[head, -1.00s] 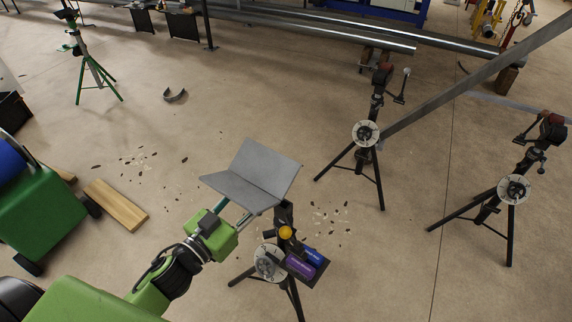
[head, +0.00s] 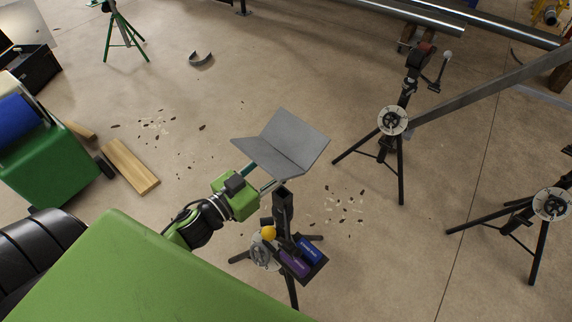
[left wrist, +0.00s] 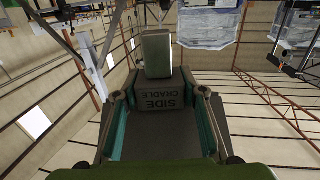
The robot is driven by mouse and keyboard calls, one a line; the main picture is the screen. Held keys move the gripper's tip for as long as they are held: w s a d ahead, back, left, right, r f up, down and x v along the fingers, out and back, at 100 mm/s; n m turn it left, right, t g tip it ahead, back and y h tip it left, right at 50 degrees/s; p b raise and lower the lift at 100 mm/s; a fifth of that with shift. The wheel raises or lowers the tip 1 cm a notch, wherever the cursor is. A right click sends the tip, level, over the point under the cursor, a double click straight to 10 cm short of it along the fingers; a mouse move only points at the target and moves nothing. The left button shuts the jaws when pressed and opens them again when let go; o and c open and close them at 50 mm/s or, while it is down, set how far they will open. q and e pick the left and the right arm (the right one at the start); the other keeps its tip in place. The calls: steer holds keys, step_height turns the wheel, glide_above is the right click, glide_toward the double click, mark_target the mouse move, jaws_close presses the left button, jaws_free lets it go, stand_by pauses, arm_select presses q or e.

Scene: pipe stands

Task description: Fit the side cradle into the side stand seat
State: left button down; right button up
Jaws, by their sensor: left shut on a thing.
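The side cradle (head: 284,140) is a grey V-shaped plate in the head view. My left gripper (head: 257,178) is shut on it from the lower left. In the left wrist view, a dark block lettered SIDE CRADLE (left wrist: 160,98) sits between the two fingers. The near black tripod stand has an upright post whose top seat (head: 283,192) shows just below the cradle's lower end. The cradle appears close above and beyond this seat; I cannot tell the exact gap. The cradle's underside is hidden in the head view. My right gripper is not in view.
The near stand carries a dial, a yellow knob (head: 268,233) and a tray with purple and blue items (head: 300,257). Two other black tripods (head: 393,122) (head: 550,203) stand right.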

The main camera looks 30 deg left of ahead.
arm_select(q)
steer(key=shift+w+f+b, duration=0.1)
steer(key=shift+f+b, duration=0.25)
steer(key=shift+f, duration=0.1)
steer(key=shift+w+f, duration=0.1)
steer(key=shift+w+d, duration=0.1)
steer(key=shift+w, duration=0.05)
steer(key=shift+s+p, duration=0.2)
steer(key=shift+p, duration=0.15)
step_height(320, 180, down, 5)
steer(key=b, duration=0.4)
steer(key=shift+f, duration=0.2)
steer(key=shift+p, duration=0.6)
stand_by(0.5)
